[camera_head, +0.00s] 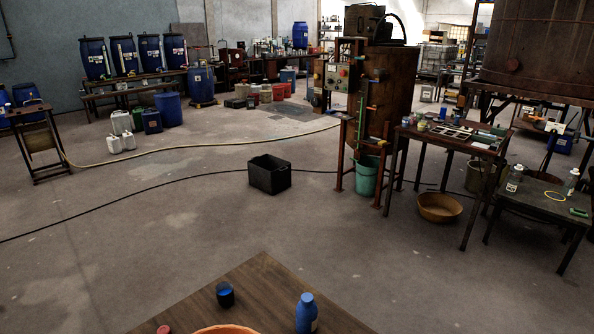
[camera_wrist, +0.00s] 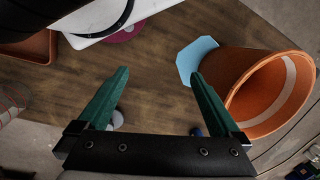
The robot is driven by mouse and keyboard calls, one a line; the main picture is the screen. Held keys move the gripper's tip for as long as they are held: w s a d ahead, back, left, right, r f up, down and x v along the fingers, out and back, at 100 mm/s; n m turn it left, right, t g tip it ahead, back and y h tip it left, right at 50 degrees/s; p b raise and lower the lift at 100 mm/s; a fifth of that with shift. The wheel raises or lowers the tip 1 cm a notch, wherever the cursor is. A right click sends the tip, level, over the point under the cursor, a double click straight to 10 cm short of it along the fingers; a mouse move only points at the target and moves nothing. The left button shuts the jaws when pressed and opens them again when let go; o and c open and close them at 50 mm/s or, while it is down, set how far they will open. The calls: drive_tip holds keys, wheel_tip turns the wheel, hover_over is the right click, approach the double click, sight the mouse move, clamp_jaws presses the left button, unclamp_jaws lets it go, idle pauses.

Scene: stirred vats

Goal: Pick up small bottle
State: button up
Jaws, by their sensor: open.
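A blue bottle (camera_head: 307,314) with a pale label stands on the wooden table (camera_head: 262,285) at the bottom of the head view. A smaller dark blue container (camera_head: 225,295) stands to its left. I cannot tell which of them is the small bottle. In the wrist view my gripper (camera_wrist: 158,78) has two green fingers spread wide, with only bare brown tabletop between their tips. A small blue thing (camera_wrist: 196,131) and a pale rounded thing (camera_wrist: 118,118) show partly behind the fingers, mostly hidden. My gripper is out of the head view.
An orange bucket (camera_wrist: 290,92) is close to the right finger, with a light blue piece (camera_wrist: 196,57) beside it. A white board (camera_wrist: 95,22), a magenta disc (camera_wrist: 126,33) and a brown tray (camera_wrist: 36,47) lie at the upper left. A black crate (camera_head: 269,175) stands on the floor.

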drive_tip(key=n+t, duration=0.7)
drive_tip(key=t, duration=0.6)
approach(307, 322)
drive_tip(key=shift+t, duration=0.3)
drive_tip(key=x, duration=1)
drive_tip(key=shift+s+f, duration=0.1)
drive_tip(key=shift+f, duration=0.05)
drive_tip(key=x, duration=0.5)
drive_tip(key=shift+w+d, duration=0.1)
drive_tip(key=shift+w, duration=0.4)
drive_tip(key=shift+r, duration=0.25)
clamp_jaws()
